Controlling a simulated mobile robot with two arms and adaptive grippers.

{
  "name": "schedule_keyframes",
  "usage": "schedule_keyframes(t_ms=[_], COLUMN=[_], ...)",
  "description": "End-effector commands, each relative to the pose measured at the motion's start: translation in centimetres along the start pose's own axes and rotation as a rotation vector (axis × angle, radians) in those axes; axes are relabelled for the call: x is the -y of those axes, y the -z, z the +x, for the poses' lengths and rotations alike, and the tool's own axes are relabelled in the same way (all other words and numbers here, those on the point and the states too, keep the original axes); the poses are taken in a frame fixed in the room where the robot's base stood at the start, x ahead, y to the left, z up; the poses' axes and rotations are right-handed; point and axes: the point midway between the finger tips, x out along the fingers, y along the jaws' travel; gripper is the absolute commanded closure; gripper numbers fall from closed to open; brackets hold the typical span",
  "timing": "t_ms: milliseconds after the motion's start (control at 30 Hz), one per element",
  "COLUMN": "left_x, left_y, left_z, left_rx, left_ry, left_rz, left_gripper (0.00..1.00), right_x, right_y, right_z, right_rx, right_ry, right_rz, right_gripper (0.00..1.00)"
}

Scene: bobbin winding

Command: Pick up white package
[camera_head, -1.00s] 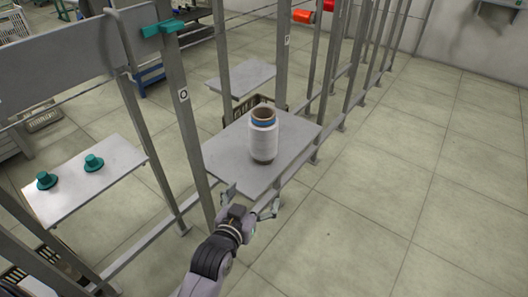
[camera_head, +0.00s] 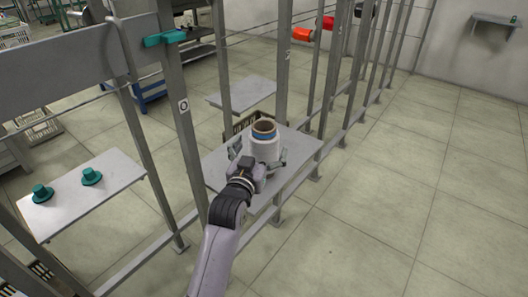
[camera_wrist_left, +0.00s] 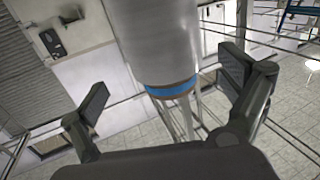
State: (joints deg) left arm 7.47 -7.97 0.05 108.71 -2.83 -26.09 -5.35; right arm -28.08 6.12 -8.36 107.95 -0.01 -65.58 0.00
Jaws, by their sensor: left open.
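The white package (camera_head: 264,147) is a white spool with a blue band and a brown core end. It stands upright on the grey shelf (camera_head: 222,171) of the rack. My left gripper (camera_head: 258,158) is open at the near side of the package, with its fingers to either side. In the left wrist view the package (camera_wrist_left: 160,40) lies between the two spread fingers of the gripper (camera_wrist_left: 170,105), with a gap on both sides. The lower part of the package is hidden behind my gripper in the head view. My right gripper is not in view.
Rack posts (camera_head: 186,120) stand close to the left of my arm. Another shelf (camera_head: 84,190) at left holds two teal bobbin holders (camera_head: 91,176). An empty shelf (camera_head: 242,92) is behind. The floor at right is clear.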

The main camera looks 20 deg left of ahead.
Motion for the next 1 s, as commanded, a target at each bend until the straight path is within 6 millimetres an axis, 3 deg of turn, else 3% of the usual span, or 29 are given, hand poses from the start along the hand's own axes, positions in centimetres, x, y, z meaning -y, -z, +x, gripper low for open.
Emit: schedule_keyframes(t_ms=[333, 667, 1000], left_x=[0.7, 0.7, 0.7], left_y=[-0.3, -0.2, -0.2], left_z=[4.5, 5.2, 5.1], left_rx=[-0.001, 0.0, 0.0], left_ry=[0.0, 0.0, 0.0], left_rz=[0.001, 0.0, 0.0], left_gripper=[0.05, 0.05, 0.28], right_x=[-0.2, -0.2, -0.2], right_y=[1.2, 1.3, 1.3], right_z=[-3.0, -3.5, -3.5], right_rx=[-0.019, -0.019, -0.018], right_ry=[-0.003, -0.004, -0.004], right_rz=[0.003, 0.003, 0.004], right_gripper=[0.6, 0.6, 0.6])
